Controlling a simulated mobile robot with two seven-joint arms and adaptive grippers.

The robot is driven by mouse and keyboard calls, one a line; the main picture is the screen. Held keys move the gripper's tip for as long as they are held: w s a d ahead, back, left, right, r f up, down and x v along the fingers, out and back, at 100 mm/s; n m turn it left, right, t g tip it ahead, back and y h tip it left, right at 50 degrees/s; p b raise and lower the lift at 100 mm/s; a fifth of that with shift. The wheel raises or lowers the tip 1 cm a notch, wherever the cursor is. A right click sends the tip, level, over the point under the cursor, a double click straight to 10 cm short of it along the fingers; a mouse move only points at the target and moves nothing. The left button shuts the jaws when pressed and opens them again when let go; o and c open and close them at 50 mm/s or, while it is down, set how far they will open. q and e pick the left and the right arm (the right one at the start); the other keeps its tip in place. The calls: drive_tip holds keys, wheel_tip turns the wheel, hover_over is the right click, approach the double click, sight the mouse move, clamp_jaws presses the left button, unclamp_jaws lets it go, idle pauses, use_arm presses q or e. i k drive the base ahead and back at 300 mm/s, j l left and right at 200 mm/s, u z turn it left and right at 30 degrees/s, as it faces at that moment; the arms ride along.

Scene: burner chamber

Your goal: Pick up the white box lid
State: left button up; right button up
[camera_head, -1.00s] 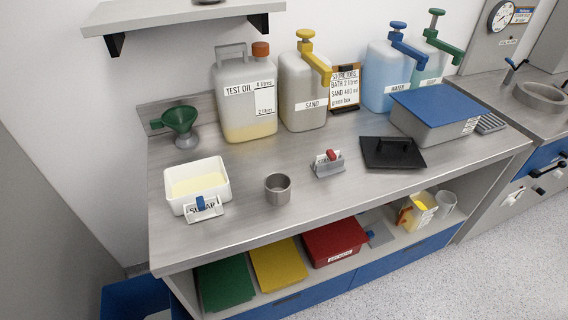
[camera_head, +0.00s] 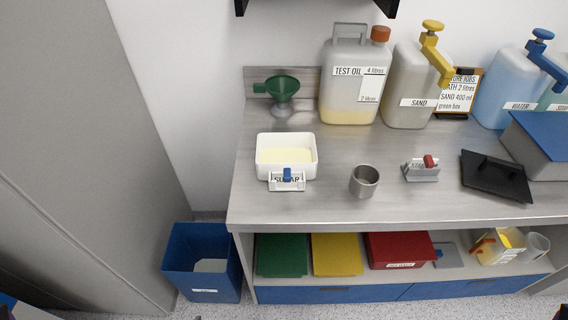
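An open white box (camera_head: 286,142) with pale yellow contents stands on the left part of the steel counter. No lid lies on it. A small white label holder (camera_head: 287,182) with a blue knob is at its front; its lettering is hard to read. I cannot make out a separate white lid anywhere on the counter. A pale grey patch (camera_head: 211,265) shows inside the blue bin (camera_head: 202,288) on the floor; I cannot tell what it is. Neither of my grippers can be made out; only small dark bits show in the bottom corners.
Large canisters line the back. Green, yellow and red items lie on the shelf below. Floor left of the counter holds the bin.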

sight(506, 179)
drive_tip(key=l+z, duration=0.1)
drive_tip(key=z, duration=0.65)
drive_tip(key=l+z, duration=0.15)
drive_tip(key=z, duration=0.6)
drive_tip(key=i, duration=0.05)
